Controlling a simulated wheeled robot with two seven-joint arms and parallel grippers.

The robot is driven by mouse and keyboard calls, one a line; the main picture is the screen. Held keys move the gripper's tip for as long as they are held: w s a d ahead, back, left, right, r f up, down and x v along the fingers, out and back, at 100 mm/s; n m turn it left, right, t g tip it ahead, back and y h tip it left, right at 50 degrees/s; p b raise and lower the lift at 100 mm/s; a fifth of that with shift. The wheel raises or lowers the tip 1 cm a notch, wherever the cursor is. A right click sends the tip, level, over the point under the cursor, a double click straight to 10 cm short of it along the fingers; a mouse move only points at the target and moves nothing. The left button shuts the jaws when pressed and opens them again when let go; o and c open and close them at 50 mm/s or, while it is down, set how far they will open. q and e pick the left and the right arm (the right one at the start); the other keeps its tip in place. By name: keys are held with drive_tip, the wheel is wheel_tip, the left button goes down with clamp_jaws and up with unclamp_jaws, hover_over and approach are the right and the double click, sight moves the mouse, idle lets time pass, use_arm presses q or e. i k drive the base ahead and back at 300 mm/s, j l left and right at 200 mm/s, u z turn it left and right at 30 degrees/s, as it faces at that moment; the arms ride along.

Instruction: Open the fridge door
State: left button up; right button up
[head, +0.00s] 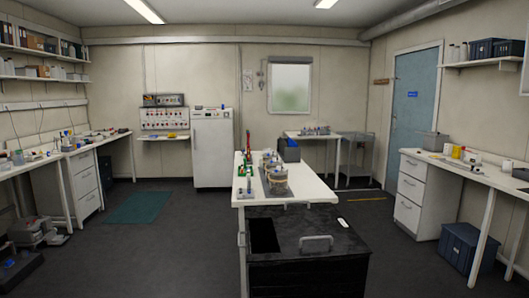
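The fridge (212,155) is a white upright cabinet against the back wall, left of the picture's middle. Its door faces me and looks shut, with a dark strip and small marks along the top edge. Small items lie on top of it. The fridge is far across the room from me. Neither of my grippers shows in the head view.
A white island bench (300,190) with lab gear stands right of the fridge, with a black-topped unit (310,235) nearer me. A green mat (138,207) lies on the floor at left. Dark floor (165,245) is open between the left benches and the island.

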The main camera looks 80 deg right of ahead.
sight(213, 140)
drive_tip(key=z, duration=2.1)
drive_tip(key=i+j+u, duration=0.3)
drive_tip(key=i, duration=0.2)
drive_tip(key=i+j+u, duration=0.15)
drive_tip(key=i+u, duration=0.15)
drive_tip(key=i, duration=0.2)
drive_tip(key=i+u, duration=0.35)
drive_tip(key=i, duration=0.15)
drive_tip(key=i+z, duration=0.2)
drive_tip(key=i, duration=0.3)
drive_tip(key=i+j+z, duration=0.1)
drive_tip(key=i+z, duration=0.15)
drive_tip(key=i, duration=0.25)
drive_tip(key=i+j+z, duration=0.2)
drive_tip(key=i, duration=0.3)
drive_tip(key=i+l+z, duration=0.3)
drive_tip(key=i, duration=0.95)
drive_tip(key=i+j+z, duration=0.15)
drive_tip(key=i+z, duration=0.15)
drive_tip(key=i, duration=3.5)
